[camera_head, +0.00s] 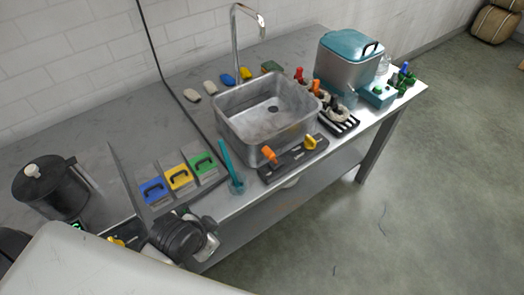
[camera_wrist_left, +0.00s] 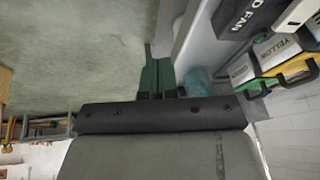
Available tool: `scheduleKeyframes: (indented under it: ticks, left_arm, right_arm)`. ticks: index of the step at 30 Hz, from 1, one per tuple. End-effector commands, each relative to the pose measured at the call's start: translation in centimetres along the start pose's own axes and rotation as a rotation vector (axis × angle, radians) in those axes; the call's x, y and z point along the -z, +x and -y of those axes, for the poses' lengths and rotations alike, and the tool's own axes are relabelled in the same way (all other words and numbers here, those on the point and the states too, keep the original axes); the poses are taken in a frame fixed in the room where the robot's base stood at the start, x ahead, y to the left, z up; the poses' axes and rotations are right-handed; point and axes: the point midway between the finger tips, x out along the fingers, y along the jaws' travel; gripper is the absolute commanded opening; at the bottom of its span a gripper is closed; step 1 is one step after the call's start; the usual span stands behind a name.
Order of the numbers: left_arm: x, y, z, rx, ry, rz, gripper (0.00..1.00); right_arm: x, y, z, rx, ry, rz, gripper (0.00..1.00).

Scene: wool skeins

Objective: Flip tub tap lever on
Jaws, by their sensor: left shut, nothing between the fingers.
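The metal tub (camera_head: 268,108) stands on the bench, with a curved tap spout (camera_head: 236,38) behind it. A dark panel (camera_head: 291,161) lies in front of the tub. It carries an orange lever (camera_head: 269,154) and a yellow lever (camera_head: 310,142); I cannot tell which one works the tap. No water shows at the spout. In the left wrist view, the green fingers of my left gripper (camera_wrist_left: 157,76) are shut and empty, near the bench's front edge. The head view does not show these fingers clearly. My right gripper is not in view.
A blue cup (camera_head: 237,187) with a teal stick stands left of the panel. Blue, yellow (camera_head: 179,178) and green handled boxes stand further left, with a black pot (camera_head: 50,187) beyond. A teal-lidded container (camera_head: 345,68) and small valves stand at right. Floor in front is clear.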

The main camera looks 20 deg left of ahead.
Motion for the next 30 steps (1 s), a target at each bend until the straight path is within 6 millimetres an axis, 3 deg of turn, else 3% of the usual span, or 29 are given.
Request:
scheduleKeyframes:
  ticks: [8,18,24,30]
  left_arm:
    - [6.2,-1.0,3.0,0.01,0.616,-0.252,0.0]
    - [12.9,-4.8,6.7,0.161,1.352,-0.523,0.0]
    - [14.7,-6.5,8.0,0.247,1.573,-0.593,0.0]
    - [15.2,-7.0,8.3,0.275,1.635,-0.612,0.0]
  right_arm:
    - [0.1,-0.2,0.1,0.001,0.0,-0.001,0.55]
    - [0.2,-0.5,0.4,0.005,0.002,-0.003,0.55]
    - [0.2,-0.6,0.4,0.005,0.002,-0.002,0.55]
    - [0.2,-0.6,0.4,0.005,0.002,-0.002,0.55]
